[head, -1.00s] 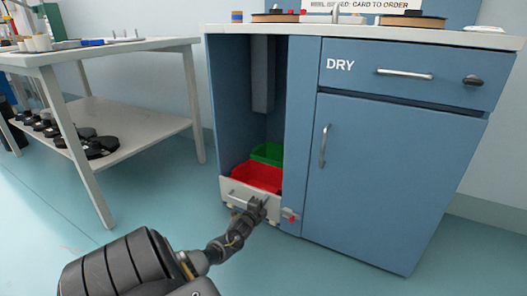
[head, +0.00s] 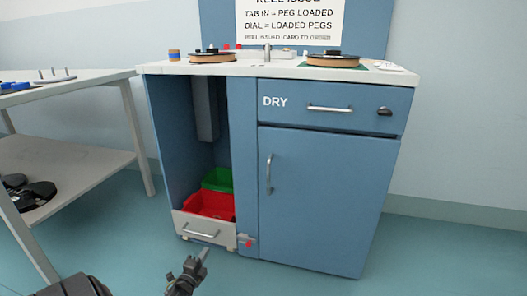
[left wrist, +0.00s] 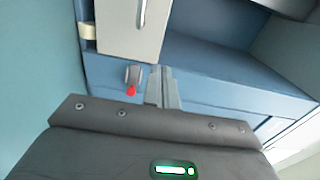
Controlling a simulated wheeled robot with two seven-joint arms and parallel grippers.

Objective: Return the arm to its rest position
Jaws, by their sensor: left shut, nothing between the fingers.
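My left gripper (head: 200,257) shows at the bottom of the head view, in front of and below the blue cabinet. Its fingers are shut with nothing between them. In the left wrist view the shut fingers (left wrist: 162,88) point toward the cabinet's lower part, beside a small fitting with a red tip (left wrist: 131,90). My right gripper is in neither view.
The blue cabinet (head: 325,190) has a closed DRY drawer (head: 290,115) and a closed door. Red (head: 210,205) and green (head: 218,179) bins sit in its open bay. A bench (head: 75,165) stands at left. The floor at right is clear.

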